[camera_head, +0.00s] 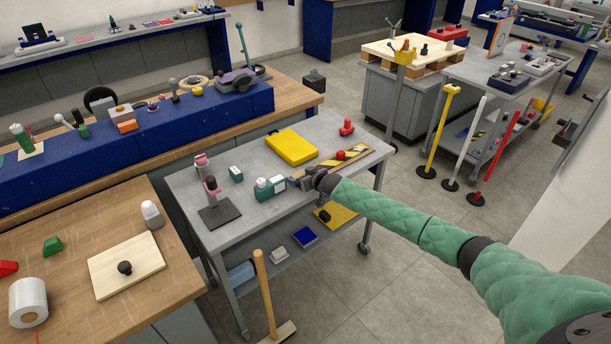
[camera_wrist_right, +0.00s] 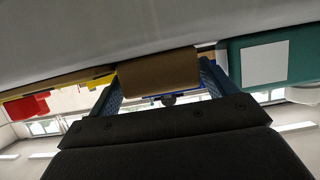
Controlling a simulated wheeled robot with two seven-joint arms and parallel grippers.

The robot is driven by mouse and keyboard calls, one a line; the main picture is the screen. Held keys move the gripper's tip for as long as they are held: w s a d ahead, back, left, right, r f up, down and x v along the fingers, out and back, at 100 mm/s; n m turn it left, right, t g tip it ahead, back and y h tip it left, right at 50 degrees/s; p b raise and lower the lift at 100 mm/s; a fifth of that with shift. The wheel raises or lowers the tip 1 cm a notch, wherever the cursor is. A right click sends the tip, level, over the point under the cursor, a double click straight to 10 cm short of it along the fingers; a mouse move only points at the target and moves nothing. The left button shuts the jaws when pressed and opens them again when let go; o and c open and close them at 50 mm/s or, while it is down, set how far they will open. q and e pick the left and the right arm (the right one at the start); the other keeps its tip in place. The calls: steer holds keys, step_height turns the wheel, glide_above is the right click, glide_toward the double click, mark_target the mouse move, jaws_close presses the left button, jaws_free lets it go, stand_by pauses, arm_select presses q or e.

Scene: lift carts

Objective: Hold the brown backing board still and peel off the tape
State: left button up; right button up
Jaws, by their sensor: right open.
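The brown backing board (camera_head: 327,166) lies on the grey cart's top, with yellow-and-black striped tape (camera_head: 356,151) at its far right part. A small red object (camera_head: 341,155) is on or beside the board. My right gripper (camera_head: 298,182) is at the board's near left end, low over the cart top, its arm hiding part of the area. In the right wrist view the gripper (camera_wrist_right: 163,85) is open, with the board's brown end (camera_wrist_right: 158,74) between its two blue fingers. I cannot tell whether either finger touches it. My left gripper is not in view.
On the grey cart (camera_head: 220,232), a yellow box (camera_head: 291,148) lies behind the board. A teal box with a white label (camera_head: 264,189) stands close left of my gripper; it also shows in the wrist view (camera_wrist_right: 285,58). A red item (camera_head: 346,128) stands at the far right corner.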

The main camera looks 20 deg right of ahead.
steer(key=shift+w+a+f, duration=0.15)
steer(key=shift+w, duration=0.05)
steer(key=c, duration=0.8)
steer(key=o, duration=0.8)
steer(key=c, duration=0.8)
